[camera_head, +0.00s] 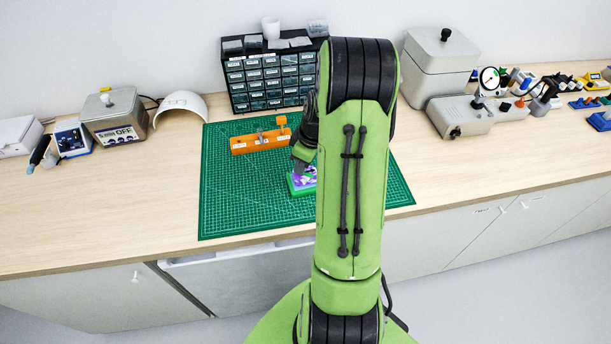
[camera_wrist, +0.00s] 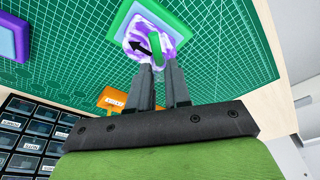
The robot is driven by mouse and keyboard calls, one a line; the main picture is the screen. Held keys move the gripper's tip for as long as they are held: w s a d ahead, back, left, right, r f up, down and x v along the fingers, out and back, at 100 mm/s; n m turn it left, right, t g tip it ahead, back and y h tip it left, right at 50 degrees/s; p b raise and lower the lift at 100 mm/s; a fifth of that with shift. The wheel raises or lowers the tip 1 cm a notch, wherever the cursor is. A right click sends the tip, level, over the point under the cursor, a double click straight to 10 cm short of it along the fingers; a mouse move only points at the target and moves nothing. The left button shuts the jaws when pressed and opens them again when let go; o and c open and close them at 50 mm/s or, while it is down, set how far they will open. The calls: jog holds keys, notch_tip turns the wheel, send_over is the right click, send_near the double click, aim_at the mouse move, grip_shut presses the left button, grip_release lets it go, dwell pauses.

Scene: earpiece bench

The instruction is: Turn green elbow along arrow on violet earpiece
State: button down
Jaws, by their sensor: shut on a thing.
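The violet earpiece (camera_wrist: 168,40), marbled violet and white, sits on a green block (camera_wrist: 118,25) on the mat. It carries a black arrow (camera_wrist: 138,46) pointing to the upper left in the wrist view. The green elbow (camera_wrist: 155,46) stands out from its middle as a short curved piece. My gripper (camera_wrist: 159,70) is at the earpiece, shut on the elbow's near end; the fingertips partly hide the contact. In the head view the earpiece (camera_head: 306,177) and its green block (camera_head: 298,191) show just left of my arm, which hides their right side.
An orange fixture (camera_head: 258,142) stands behind on the green cutting mat (camera_head: 235,205). A violet and blue tray (camera_wrist: 8,38) lies on the mat in the wrist view. A drawer cabinet (camera_head: 270,80) stands at the back. The mat's front left is clear.

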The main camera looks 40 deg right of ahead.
dwell(0.3)
jog(key=n, duration=0.3)
jog(key=n+y, duration=0.1)
jog(key=n, duration=0.1)
jog(key=shift+w+d+g, duration=0.1)
jog(key=shift+d+g, duration=0.15)
jog(key=shift+g, duration=0.05)
jog(key=n+b, duration=0.1)
jog(key=n, duration=0.2)
jog(key=shift+w+d+g, duration=0.1)
jog(key=shift+w+g, duration=0.05)
jog(key=shift+g, duration=0.15)
jog(key=c, duration=1)
grip_release()
